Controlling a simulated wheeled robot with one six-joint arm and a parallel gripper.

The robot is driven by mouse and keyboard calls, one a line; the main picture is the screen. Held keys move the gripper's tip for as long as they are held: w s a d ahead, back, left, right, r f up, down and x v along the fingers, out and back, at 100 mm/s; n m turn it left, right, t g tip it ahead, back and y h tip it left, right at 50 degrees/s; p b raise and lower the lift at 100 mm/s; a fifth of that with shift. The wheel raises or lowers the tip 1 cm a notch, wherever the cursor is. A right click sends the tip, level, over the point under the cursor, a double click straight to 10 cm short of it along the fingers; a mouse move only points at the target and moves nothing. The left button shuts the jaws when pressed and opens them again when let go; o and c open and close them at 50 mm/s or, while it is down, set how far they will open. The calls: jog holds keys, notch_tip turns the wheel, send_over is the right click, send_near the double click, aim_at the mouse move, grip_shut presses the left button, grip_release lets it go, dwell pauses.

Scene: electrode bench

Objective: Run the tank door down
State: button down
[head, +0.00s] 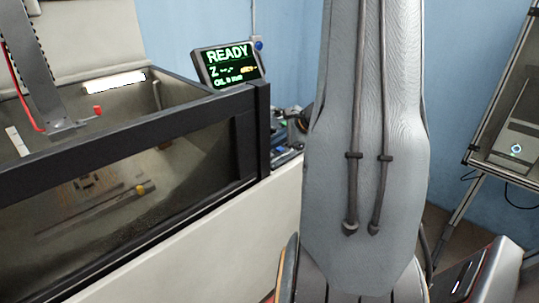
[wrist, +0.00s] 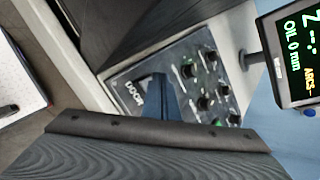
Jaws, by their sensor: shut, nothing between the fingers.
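The tank door (head: 130,140), a dark-framed window panel, stands upright across the front of the tank in the head view. In the wrist view a dark control panel (wrist: 218,76) carries several round knobs and a "DOOR" label (wrist: 133,93) near its left end. My gripper (wrist: 157,80) is shut and empty, its dark fingers over the panel just right of that label. The fingers cover part of the panel there, and I cannot tell whether they touch it. In the head view my arm hides the gripper.
The display (head: 229,65) reads READY and oil 0 mm; it also shows at the right of the wrist view (wrist: 299,50). A red-tipped electrode holder hangs over the tank at left. A metal-framed stand (head: 510,120) is at the far right.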

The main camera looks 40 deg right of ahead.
jog(key=shift+f, duration=0.15)
dwell(0.5)
jog(key=shift+f+b, duration=0.3)
jog(key=shift+b, duration=0.25)
